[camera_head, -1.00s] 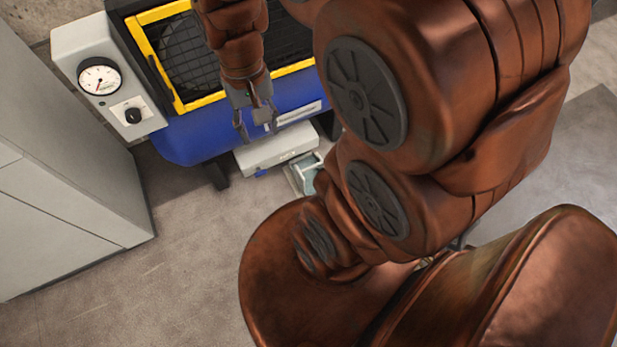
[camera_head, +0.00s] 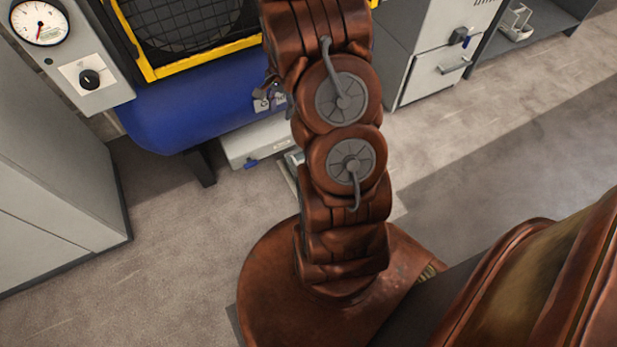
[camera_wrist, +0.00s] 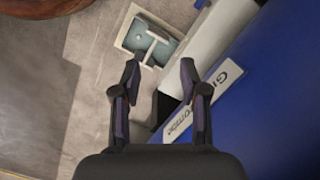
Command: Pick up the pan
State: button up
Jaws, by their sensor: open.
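What looks like the pan (camera_wrist: 143,32), a pale square frame with a teal inside and a light bar across it, lies on the floor near the top middle of the wrist view. In the head view a sliver of it (camera_head: 291,167) shows beside my arm, which hides the rest. My gripper (camera_wrist: 161,76) is open and empty. Its fingers point toward the pan in the wrist view, and it is apart from it.
The blue tank (camera_head: 185,110) with a yellow-framed grille stands close beside my gripper. A white box (camera_head: 257,140) lies beneath it, next to the pan. A grey cabinet (camera_head: 55,170) stands at left, a grey unit (camera_head: 437,55) at upper right. The floor (camera_head: 180,245) in front is clear.

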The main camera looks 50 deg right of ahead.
jog(key=d+f+m+b, duration=0.2)
jog(key=d+f+b, duration=0.1)
jog(key=f, duration=0.7)
jog(key=s+d+f+m+b, duration=0.1)
jog(key=d+f+b, duration=0.3)
jog(key=f, duration=0.6)
jog(key=d+f+m+b, duration=0.3)
jog(key=d+f, duration=0.1)
jog(key=f, duration=0.6)
jog(key=shift+s+d+m+t+b, duration=0.25)
jog(key=shift+s+m+t+b, duration=0.05)
jog(key=shift+s+t+b, duration=0.1)
jog(key=shift+a+f+b, duration=0.2)
jog(key=shift+f+b, duration=0.3)
jog(key=shift+f, duration=0.95)
jog(key=shift+w+a+f+b, duration=0.15)
jog(key=shift+f+b, duration=0.35)
jog(key=shift+f, duration=0.35)
jog(key=shift+w+a+f+b, duration=0.1)
jog(key=shift+f+b, duration=0.4)
jog(key=shift+f, duration=0.3)
jog(key=shift+w+a+f+b, duration=0.15)
jog(key=shift+f+b, duration=0.35)
jog(key=shift+f, duration=0.35)
jog(key=shift+s, duration=0.1)
grip_shut()
